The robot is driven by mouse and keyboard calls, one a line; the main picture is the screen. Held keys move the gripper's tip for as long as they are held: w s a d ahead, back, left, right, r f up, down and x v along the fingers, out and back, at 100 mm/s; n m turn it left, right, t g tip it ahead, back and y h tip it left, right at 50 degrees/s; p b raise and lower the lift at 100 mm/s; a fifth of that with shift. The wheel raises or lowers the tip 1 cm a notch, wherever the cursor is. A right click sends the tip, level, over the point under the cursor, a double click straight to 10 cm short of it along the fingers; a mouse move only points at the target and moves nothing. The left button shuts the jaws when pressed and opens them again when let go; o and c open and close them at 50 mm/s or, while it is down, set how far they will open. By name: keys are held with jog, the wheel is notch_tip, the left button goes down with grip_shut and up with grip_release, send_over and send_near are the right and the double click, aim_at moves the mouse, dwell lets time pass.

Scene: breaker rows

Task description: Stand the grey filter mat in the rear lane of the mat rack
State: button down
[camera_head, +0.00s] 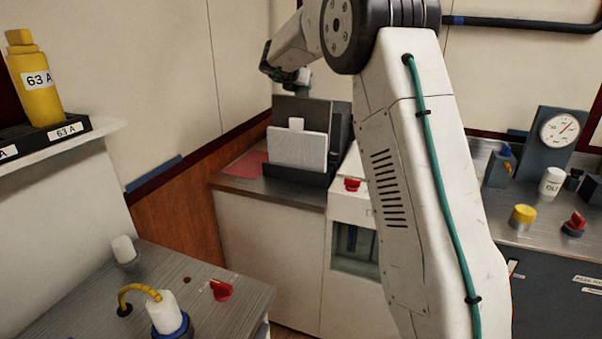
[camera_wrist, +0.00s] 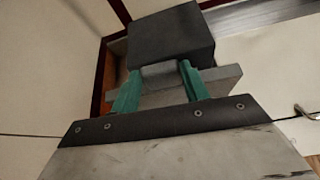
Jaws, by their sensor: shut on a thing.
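The grey filter mat (camera_head: 287,108) stands upright behind a white mat (camera_head: 298,150) at the mat rack (camera_head: 300,177). Its lower part is hidden by the white mat, so I cannot tell whether it is seated in a lane. My gripper (camera_head: 300,80) is above it, shut on the tab at its top edge. In the wrist view the green fingers (camera_wrist: 158,78) close on a grey tab (camera_wrist: 158,70), with the mat's top edge (camera_wrist: 228,77) crossing beneath them. The rack is dark, and the white mat stands in its front.
A red sheet (camera_head: 248,163) lies left of the rack on the counter. A red knob (camera_head: 352,184) is at its right front. The wall is close behind. A separate bench (camera_head: 205,262) with a white plug and red knob is at lower left.

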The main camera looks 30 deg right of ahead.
aim_at(300, 115)
notch_tip(300, 115, down, 10)
jog(key=shift+a+f, duration=0.1)
jog(key=shift+a, duration=0.05)
dwell(0.4)
jog(key=shift+f, duration=0.15)
jog(key=c, duration=0.7)
grip_release()
